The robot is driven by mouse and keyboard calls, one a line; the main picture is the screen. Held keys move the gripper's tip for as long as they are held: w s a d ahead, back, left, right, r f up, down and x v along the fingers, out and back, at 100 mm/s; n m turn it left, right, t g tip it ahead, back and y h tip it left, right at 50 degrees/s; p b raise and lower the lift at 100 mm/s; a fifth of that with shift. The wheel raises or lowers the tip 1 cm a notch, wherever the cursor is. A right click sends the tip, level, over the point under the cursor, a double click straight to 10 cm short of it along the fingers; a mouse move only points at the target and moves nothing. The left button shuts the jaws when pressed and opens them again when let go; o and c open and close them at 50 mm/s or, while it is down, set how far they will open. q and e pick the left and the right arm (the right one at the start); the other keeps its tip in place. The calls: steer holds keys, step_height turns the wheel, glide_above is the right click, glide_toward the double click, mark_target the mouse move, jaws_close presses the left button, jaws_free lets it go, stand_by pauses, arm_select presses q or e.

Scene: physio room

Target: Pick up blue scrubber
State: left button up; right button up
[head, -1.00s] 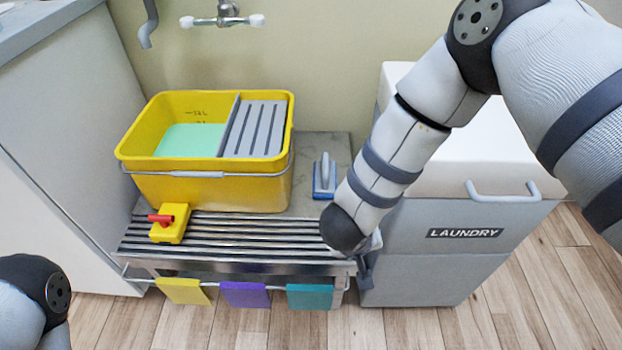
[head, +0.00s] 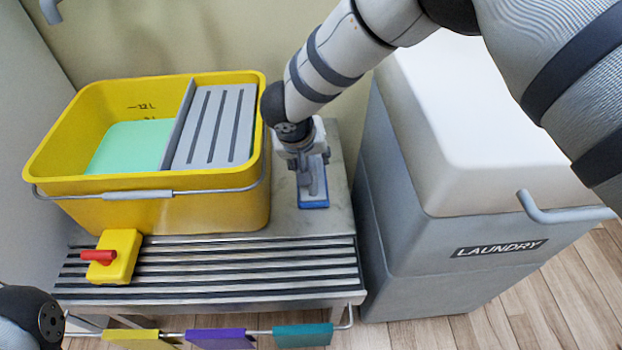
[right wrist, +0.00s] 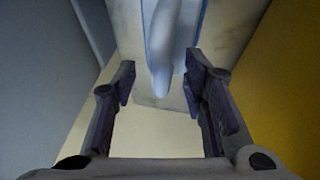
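The blue scrubber (head: 312,202) stands on the grey bench top right of the yellow bucket, with a blue base and a grey upright handle. My right gripper (head: 310,170) is over it and hides part of the handle. In the right wrist view, my right gripper (right wrist: 160,85) is open, and the scrubber's grey handle (right wrist: 161,50) lies between or just beyond its fingertips. I see no clear contact. Of my left arm, only a dark joint shows at the lower left; its gripper is out of view.
The yellow bucket (head: 225,212) with green liquid and a grey wringer stands close left of my right gripper. A yellow block with a red knob (head: 112,257) sits on the slatted bench (head: 220,286). The laundry bin (head: 440,258) stands right. Coloured cloths hang from the front rail.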

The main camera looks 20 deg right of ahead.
steer(key=shift+x, duration=1.25)
arm_select(q)
steer(key=shift+f, duration=0.3)
arm_select(e)
steer(key=shift+r, duration=0.1)
jaws_close()
steer(key=r, duration=0.1)
steer(key=r+p, duration=0.1)
steer(key=r, duration=0.2)
steer(key=shift+s+r, duration=0.35)
arm_select(q)
steer(key=shift+t, duration=0.4)
steer(key=r+p, duration=0.1)
steer(key=w+r+p, duration=0.1)
steer(key=r+p, duration=0.3)
steer(key=shift+w+r, duration=0.15)
steer(key=shift+w, duration=0.2)
arm_select(e)
steer(key=s+d+r, duration=0.1)
steer(key=s+r, duration=0.7)
steer(key=s, duration=0.5)
steer(key=shift+s+d, duration=0.15)
